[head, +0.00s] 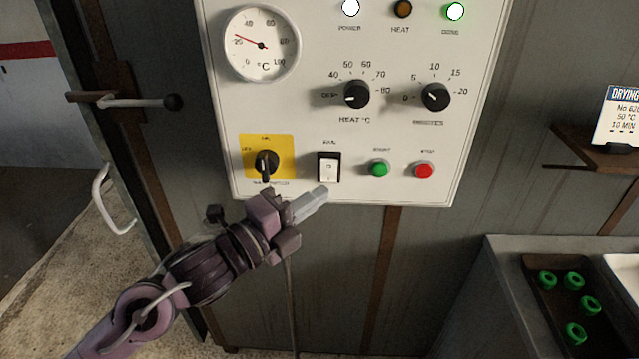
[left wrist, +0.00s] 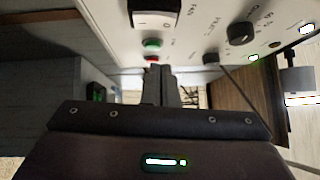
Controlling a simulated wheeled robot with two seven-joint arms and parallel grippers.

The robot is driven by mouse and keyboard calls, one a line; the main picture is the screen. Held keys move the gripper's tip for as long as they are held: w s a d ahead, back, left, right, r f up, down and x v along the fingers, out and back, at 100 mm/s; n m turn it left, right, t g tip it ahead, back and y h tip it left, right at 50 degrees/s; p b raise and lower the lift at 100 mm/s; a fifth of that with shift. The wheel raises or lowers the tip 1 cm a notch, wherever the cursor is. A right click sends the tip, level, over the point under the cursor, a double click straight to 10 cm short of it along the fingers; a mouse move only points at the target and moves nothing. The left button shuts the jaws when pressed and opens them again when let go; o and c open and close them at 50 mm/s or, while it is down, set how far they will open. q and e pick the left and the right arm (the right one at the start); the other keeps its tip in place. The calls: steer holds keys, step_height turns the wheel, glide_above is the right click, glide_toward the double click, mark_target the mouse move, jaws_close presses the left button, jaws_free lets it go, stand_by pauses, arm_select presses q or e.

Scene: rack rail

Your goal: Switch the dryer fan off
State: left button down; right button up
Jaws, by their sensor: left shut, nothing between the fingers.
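The fan switch (head: 328,167) is a white rocker in a black frame, low on the white control panel (head: 300,110). It also shows at the top of the left wrist view (left wrist: 155,18), with its FAN label beside it. I cannot tell for sure which side of the rocker is pressed in. My left gripper (head: 316,195) is shut and empty, its fingertips just below the switch in the head view. In the left wrist view the fingers (left wrist: 162,85) point past the switch and look apart from it. My right gripper is not in view.
A black rotary switch (head: 265,162) on a yellow plate is left of the fan switch. Green (head: 379,168) and red (head: 424,170) buttons are to its right. Two knobs and a gauge (head: 261,43) sit above. A tray (head: 540,310) with green rings is lower right.

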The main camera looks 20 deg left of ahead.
mark_target(335, 168)
arm_select(q)
steer(key=shift+w+a+r+p, duration=0.15)
steer(key=shift+w+p, duration=0.45)
steer(key=shift+w, duration=0.6)
steer(key=shift+w+a+r+p, duration=0.1)
steer(key=shift+w+r+p, duration=0.15)
steer(key=shift+w+p, duration=0.65)
steer(key=shift+w+b, duration=0.3)
steer(key=shift+w+r+p, duration=0.2)
steer(key=shift+r+p, duration=0.2)
steer(key=shift+p, duration=0.35)
steer(key=shift+f, duration=0.3)
